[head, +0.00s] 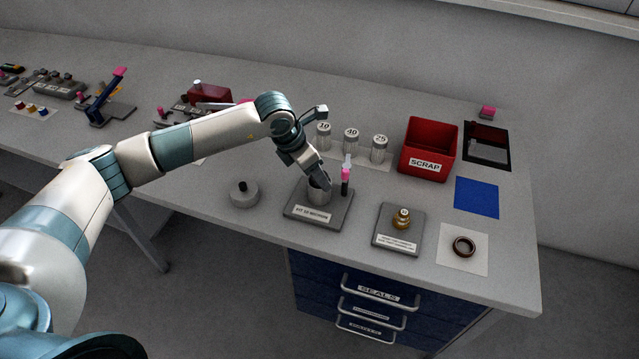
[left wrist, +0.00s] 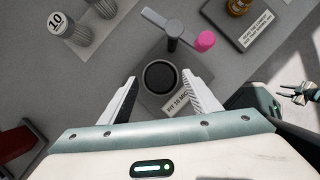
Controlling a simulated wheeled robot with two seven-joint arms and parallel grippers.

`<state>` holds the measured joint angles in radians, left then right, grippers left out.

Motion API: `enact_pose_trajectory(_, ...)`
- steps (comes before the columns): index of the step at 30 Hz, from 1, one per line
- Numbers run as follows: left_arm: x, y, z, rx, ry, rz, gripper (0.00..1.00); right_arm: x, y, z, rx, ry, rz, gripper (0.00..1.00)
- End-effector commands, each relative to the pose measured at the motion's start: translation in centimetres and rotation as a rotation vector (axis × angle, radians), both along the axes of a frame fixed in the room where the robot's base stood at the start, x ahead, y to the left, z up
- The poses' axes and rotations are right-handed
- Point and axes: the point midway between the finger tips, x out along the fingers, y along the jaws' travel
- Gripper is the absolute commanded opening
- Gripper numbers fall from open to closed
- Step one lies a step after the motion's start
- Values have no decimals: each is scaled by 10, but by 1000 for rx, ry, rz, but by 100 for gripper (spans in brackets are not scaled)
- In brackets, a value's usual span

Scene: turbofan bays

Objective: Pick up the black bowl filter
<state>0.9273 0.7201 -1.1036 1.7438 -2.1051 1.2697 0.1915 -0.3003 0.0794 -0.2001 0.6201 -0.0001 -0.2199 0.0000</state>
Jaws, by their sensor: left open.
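A grey cylindrical bowl (head: 319,194) stands upright on a grey plate (head: 322,217) labelled FIT 10 MICRON. In the left wrist view, its round top shows a black interior (left wrist: 160,77); I cannot tell whether that is the black filter seated inside. My left gripper (head: 321,183) is pointed down over the bowl. In the left wrist view its open fingers (left wrist: 163,98) stand on either side of the bowl, with gaps visible. The jaws look empty. My right gripper (left wrist: 298,93) appears small at the right edge of the left wrist view; its jaw opening is unclear.
Mesh filters marked 10 (head: 323,136), 40 (head: 351,141) and 25 (head: 379,148) stand behind. A red scrap bin (head: 428,150) is at right. A grey round cap (head: 244,194) lies left of the plate.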

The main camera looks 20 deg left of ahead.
Motion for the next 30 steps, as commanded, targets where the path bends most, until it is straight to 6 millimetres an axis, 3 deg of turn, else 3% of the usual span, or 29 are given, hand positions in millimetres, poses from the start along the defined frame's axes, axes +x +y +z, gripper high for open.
enact_pose_trajectory(11, 0, 0, 0, 0, 0, 0, 57, 0, -1, -1, -1, 1, 0, 31)
enact_pose_trajectory(18, 0, 0, 0, 0, 0, 0, 0, 0, -1, -1, -1, 1, 0, 31)
enact_pose_trajectory(30, 1, 0, 6, -2, -2, 0, 0, 0, -1, -5, -1, 1, 0, 31)
